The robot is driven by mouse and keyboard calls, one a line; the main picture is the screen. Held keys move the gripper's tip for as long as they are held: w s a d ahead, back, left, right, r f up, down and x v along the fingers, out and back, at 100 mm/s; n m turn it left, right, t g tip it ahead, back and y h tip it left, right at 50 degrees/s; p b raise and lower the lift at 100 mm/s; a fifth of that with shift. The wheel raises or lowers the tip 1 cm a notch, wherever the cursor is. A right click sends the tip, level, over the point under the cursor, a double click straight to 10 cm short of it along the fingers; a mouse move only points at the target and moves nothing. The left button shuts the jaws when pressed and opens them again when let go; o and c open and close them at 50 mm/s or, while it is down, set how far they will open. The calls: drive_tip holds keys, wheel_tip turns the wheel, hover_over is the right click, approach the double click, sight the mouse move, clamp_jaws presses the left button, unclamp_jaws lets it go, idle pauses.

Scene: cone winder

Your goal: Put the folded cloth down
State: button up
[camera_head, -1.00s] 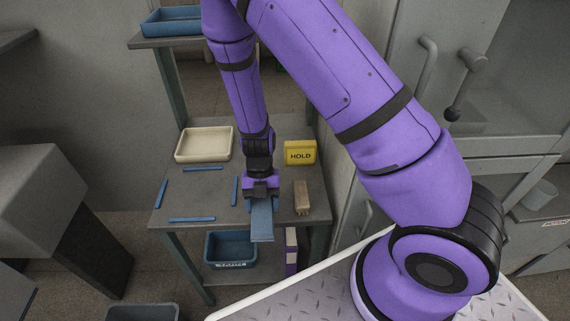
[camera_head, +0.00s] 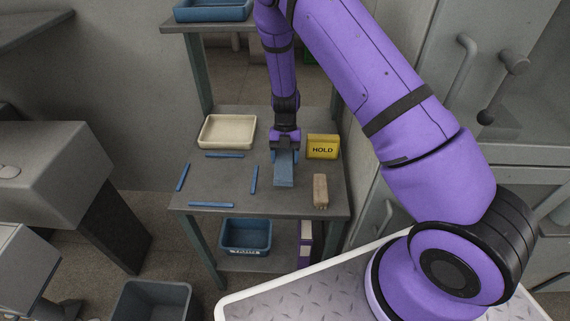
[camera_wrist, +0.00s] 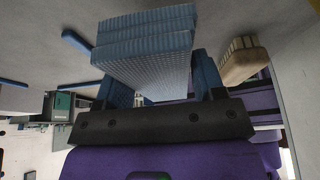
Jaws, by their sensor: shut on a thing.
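The folded cloth (camera_head: 284,176) is a light blue layered block. My gripper (camera_head: 285,156) is shut on it, over the right half of the grey table. In the wrist view the cloth (camera_wrist: 147,45) sticks out from between the blue fingers (camera_wrist: 205,75), its folded layers showing. The gripper hides the cloth's rear end in the head view. I cannot tell whether the cloth touches the table top. Blue strips mark an area on the table to the left, among them a strip (camera_head: 254,180) just left of the cloth.
A cream tray (camera_head: 228,146) stands at the table's back left. A yellow HOLD box (camera_head: 322,153) and a wooden brush (camera_head: 320,191) stand right of the cloth. A blue bin (camera_head: 245,251) is on the lower shelf. The table (camera_head: 215,186) is bare between the strips.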

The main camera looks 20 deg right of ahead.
sight(286, 166)
wheel_tip(286, 166, down, 4)
drive_tip(key=shift+w+r, duration=0.1)
drive_tip(key=shift+r, duration=0.1)
drive_tip(key=shift+f, duration=0.35)
drive_tip(key=o, duration=0.9)
drive_tip(key=shift+s+d+f, duration=0.1)
drive_tip(key=shift+s, duration=0.1)
drive_tip(key=shift+d, duration=0.1)
drive_tip(key=v, duration=1.3)
drive_tip(key=shift+a, duration=0.25)
